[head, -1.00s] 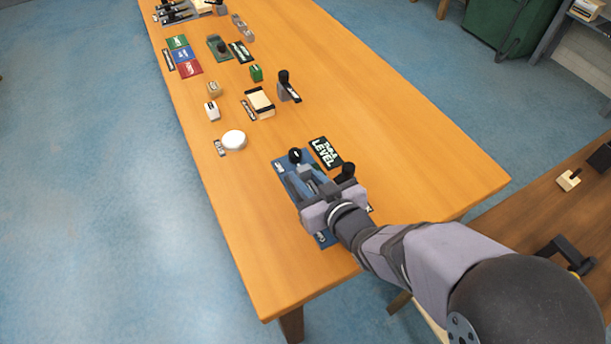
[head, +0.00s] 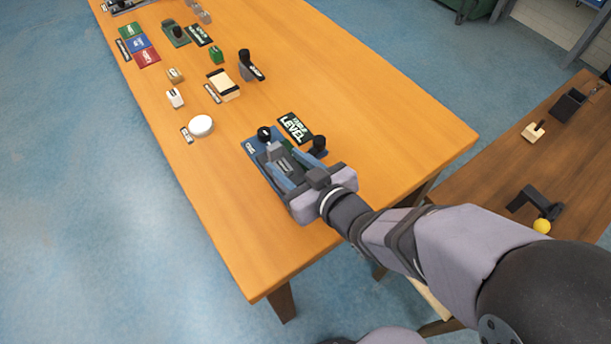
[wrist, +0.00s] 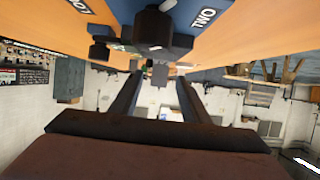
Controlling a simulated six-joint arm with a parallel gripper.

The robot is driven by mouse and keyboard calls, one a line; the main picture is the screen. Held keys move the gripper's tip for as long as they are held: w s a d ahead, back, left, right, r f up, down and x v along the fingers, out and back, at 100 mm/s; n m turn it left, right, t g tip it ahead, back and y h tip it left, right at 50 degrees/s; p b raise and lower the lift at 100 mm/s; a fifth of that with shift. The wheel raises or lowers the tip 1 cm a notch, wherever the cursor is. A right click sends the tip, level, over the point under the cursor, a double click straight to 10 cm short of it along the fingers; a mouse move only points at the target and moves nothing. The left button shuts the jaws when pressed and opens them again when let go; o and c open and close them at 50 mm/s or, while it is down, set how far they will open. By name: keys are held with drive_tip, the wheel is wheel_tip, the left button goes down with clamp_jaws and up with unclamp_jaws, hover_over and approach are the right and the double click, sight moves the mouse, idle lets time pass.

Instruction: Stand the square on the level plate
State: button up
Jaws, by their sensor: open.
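The blue plate (head: 256,149) with black knobs lies at the near end of the table. It also shows at the top of the wrist view, with a label "TWO" (wrist: 205,17). A dark card reading "LEVEL" (head: 295,128) lies beside it. My gripper (head: 283,162) is over the blue plate, its fingers apart. A small grey block (head: 274,151) shows near the fingertips; I cannot tell whether it lies between them or touches them. In the wrist view no object is gripped between the two fingers (wrist: 158,85). I cannot tell for certain which thing is the square.
A white round disc (head: 201,126), a cream block (head: 224,84), a dark upright tool (head: 248,66) and small blocks stand farther up the table. A brown side bench (head: 480,170) at right holds a black angled piece (head: 538,202) and a yellow ball (head: 542,226). The table's right side is clear.

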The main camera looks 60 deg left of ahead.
drive_tip(key=shift+v, duration=3.4)
drive_tip(key=w+d+f+m+t, duration=0.1)
drive_tip(key=w, duration=0.2)
drive_tip(key=w+d+m+t+h, duration=0.1)
drive_tip(key=w+d, duration=0.1)
drive_tip(key=w, duration=0.1)
drive_tip(key=w+d+f+m+t+h, duration=0.1)
drive_tip(key=w+d, duration=0.1)
drive_tip(key=w, duration=0.2)
drive_tip(key=shift+f, duration=0.3)
drive_tip(key=w+d+m+t+h, duration=0.1)
drive_tip(key=w+d, duration=0.1)
drive_tip(key=w+d+f+t+h, duration=0.1)
drive_tip(key=w+d, duration=0.1)
drive_tip(key=w, duration=0.1)
drive_tip(key=shift+d+f+m, duration=0.25)
drive_tip(key=shift+m, duration=0.15)
drive_tip(key=w+d+f+m+h, duration=0.2)
drive_tip(key=w+d+m+h, duration=0.15)
drive_tip(key=d, duration=0.95)
drive_tip(key=w+d+f+m+h, duration=0.3)
drive_tip(key=d+m+h, duration=0.2)
drive_tip(key=d, duration=0.7)
drive_tip(key=s+d+m+g, duration=0.4)
drive_tip(key=s+d+g, duration=0.1)
drive_tip(key=s+d, duration=0.4)
drive_tip(key=shift+s+d+m+h, duration=0.2)
drive_tip(key=shift+d+m+h, duration=0.2)
drive_tip(key=shift+d, duration=0.5)
